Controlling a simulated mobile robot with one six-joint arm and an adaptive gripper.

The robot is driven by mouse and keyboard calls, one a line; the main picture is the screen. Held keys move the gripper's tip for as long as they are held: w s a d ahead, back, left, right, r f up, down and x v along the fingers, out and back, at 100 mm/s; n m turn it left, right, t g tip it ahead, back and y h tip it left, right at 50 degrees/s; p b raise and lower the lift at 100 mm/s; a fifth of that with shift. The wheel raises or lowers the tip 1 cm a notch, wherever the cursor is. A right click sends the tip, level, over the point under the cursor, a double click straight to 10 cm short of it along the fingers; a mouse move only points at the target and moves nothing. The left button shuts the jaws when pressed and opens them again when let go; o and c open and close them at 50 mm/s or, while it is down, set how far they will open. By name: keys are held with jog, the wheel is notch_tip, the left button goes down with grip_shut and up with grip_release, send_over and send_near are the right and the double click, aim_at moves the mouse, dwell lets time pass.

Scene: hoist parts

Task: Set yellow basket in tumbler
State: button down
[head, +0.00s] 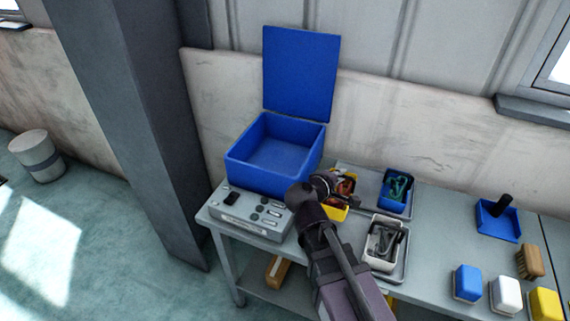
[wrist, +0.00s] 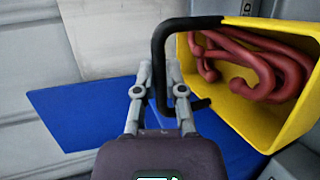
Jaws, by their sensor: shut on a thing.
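The yellow basket (head: 338,214) holds red hooks (head: 346,186) and has a black handle. In the wrist view the basket (wrist: 238,112) is close at the right, tilted in the picture, with the red hooks (wrist: 275,75) inside. My gripper (wrist: 158,76) is shut on the black handle (wrist: 158,45). In the head view my gripper (head: 323,186) partly hides the basket, and I cannot tell whether the basket touches the tray. The tumbler looks to be the blue bin (head: 240,168) with its lid (head: 300,72) raised; it stands left of my gripper and looks empty.
A grey control box (head: 250,213) with buttons sits in front of the bin. A blue basket (head: 397,190) and a white basket (head: 383,242) with dark parts stand at the right. Farther right are a blue tray (head: 498,221), a brush (head: 529,262) and coloured blocks.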

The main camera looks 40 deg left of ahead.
notch_tip(320, 180, up, 21)
jog(key=p, duration=2)
jog(key=shift+f, duration=0.1)
